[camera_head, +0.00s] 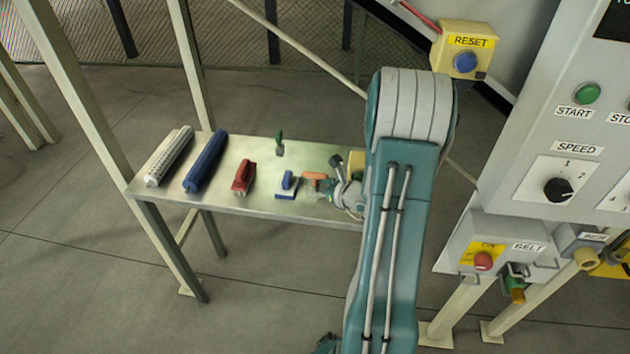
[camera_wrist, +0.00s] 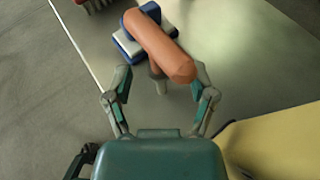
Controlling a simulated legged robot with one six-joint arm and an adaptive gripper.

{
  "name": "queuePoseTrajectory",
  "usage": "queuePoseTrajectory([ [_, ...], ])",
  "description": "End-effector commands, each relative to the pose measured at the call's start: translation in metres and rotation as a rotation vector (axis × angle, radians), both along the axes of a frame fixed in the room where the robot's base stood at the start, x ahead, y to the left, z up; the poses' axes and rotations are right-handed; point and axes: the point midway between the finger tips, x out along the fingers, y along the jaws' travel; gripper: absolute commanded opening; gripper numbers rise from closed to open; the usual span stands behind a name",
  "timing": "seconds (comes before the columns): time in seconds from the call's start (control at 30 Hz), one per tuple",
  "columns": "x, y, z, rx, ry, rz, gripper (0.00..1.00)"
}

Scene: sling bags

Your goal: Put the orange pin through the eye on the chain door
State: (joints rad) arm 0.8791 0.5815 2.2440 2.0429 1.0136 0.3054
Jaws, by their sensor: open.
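The orange pin (camera_head: 316,177) is at the right part of a metal shelf, beside a blue-and-white block. In the wrist view, its thick orange handle (camera_wrist: 160,45) lies across the picture, with a short grey part below it. My gripper (camera_head: 328,187) is low over the shelf at the pin. In the wrist view my gripper (camera_wrist: 162,88) is open, its two fingers on either side of the grey part and the handle's near end. I cannot tell whether they touch the pin. I cannot make out the chain door or its eye in either view.
The shelf (camera_head: 225,199) also holds a white roller (camera_head: 168,157), a blue roller (camera_head: 206,161), a red brush (camera_head: 243,177), the blue-and-white block (camera_head: 287,185), a green-handled tool (camera_head: 280,144) and a yellow thing (camera_head: 355,162). A control panel (camera_head: 510,150) stands at right.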

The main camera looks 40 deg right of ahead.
Motion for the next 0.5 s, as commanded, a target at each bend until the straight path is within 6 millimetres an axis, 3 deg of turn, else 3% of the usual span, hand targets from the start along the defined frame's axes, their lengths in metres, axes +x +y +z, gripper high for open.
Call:
queuePoseTrajectory([
  [0.13, 0.0128, 0.0012, -0.0056, 0.0, 0.001, 0.0, 0.73],
  [0.37, 0.0136, 0.0009, -0.0057, 0.0, 0.0, -0.001, 0.73],
  [0.5, 0.0135, 0.0009, -0.0056, 0.0, 0.0, -0.001, 0.1],
])
